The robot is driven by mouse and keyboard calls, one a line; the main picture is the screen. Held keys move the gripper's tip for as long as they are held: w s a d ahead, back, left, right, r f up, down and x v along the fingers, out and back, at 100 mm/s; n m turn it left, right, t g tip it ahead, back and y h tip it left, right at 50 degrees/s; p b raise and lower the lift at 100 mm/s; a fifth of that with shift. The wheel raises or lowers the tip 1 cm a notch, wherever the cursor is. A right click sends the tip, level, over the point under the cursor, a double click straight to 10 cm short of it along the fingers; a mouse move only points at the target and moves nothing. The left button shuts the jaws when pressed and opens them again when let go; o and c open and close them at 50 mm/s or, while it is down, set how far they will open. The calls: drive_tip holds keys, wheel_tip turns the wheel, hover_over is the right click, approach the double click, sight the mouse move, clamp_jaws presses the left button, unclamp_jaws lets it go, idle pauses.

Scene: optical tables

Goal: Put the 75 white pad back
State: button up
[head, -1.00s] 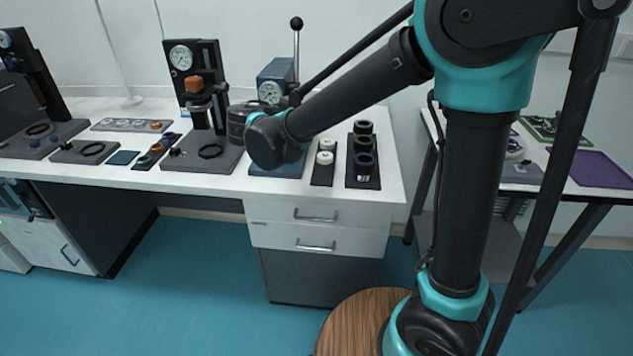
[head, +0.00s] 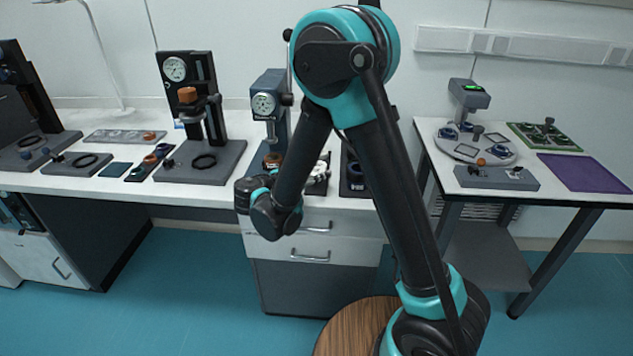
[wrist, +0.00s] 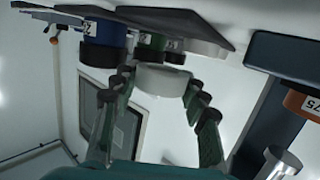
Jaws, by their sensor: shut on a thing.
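In the wrist view, which looks upside down, my gripper (wrist: 160,86) has its green fingers shut on a white round pad (wrist: 163,79). The pad's number cannot be read. Dark trays show just beyond it, one bearing a blue pad (wrist: 103,32) and a green pad (wrist: 150,42). A pale round shape (wrist: 207,47) beside them may be another white pad. In the head view, white pads (head: 320,169) show at the narrow dark tray, partly behind my arm. My fingertips are hidden there, so I cannot tell whether the held pad touches the tray.
A blue press (head: 265,104) with a dial stands left of the tray. In the wrist view an orange part marked 75 (wrist: 301,104) is on it. A dark tray with rings (head: 353,181) lies close on the right. A black press (head: 190,95) stands farther left.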

sight(315, 187)
drive_tip(key=shift+f, duration=1.8)
drive_tip(key=o, duration=1.2)
drive_tip(key=shift+f, duration=0.1)
drive_tip(key=shift+o, duration=0.2)
drive_tip(key=shift+s+a, duration=0.2)
drive_tip(key=v, duration=1.1)
drive_tip(key=shift+s, duration=0.2)
drive_tip(key=shift+a, duration=0.1)
